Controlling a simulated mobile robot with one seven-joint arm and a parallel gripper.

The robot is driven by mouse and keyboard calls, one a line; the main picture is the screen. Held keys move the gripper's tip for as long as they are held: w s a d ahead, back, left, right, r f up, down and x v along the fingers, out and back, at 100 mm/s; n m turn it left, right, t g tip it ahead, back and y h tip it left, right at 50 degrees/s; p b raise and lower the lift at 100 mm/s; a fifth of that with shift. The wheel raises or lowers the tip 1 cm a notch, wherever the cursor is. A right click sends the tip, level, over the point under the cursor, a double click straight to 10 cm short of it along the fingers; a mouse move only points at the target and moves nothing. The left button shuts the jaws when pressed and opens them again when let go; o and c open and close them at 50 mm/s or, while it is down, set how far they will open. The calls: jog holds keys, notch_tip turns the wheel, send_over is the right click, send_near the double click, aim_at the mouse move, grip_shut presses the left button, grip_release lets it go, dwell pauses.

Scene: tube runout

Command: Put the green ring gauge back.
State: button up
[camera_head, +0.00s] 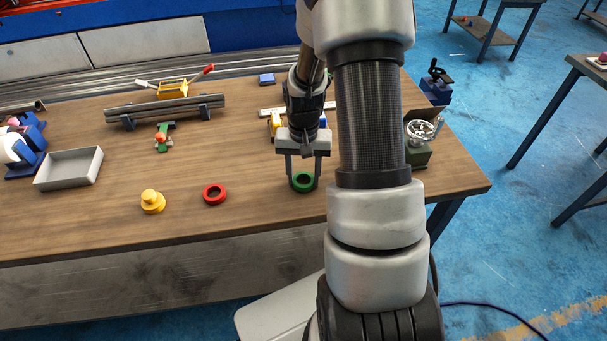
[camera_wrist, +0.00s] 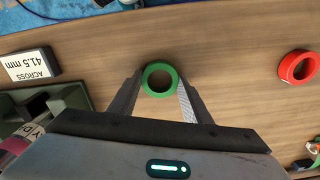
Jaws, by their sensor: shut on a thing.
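The green ring gauge (camera_head: 303,189) is between the two fingers of my gripper (camera_head: 303,182), near the front edge of the bench. In the wrist view the green ring gauge (camera_wrist: 160,94) sits at the fingertips of my gripper (camera_wrist: 160,81), with a finger on each side and its hole facing the camera. I cannot tell if the ring rests on the wood or is just above it.
A red ring (camera_head: 207,194) and a yellow stepped piece (camera_head: 152,205) stand to the left on the bench (camera_head: 255,215). A grey tray (camera_head: 68,181) is farther left. A label block reading "ACROSS 41.5 mm" (camera_wrist: 32,66) shows in the wrist view. A tube (camera_head: 165,107) lies on supports behind.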

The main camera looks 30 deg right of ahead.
jog(key=shift+f, duration=0.25)
jog(key=o, duration=1.1)
jog(key=shift+r, duration=0.1)
notch_tip(320, 180, up, 17)
jog(key=p, duration=0.1)
jog(key=shift+s+d+r+p, duration=0.2)
jog(key=shift+s+d+p, duration=0.05)
jog(key=shift+s+p, duration=0.05)
jog(key=shift+s, duration=0.1)
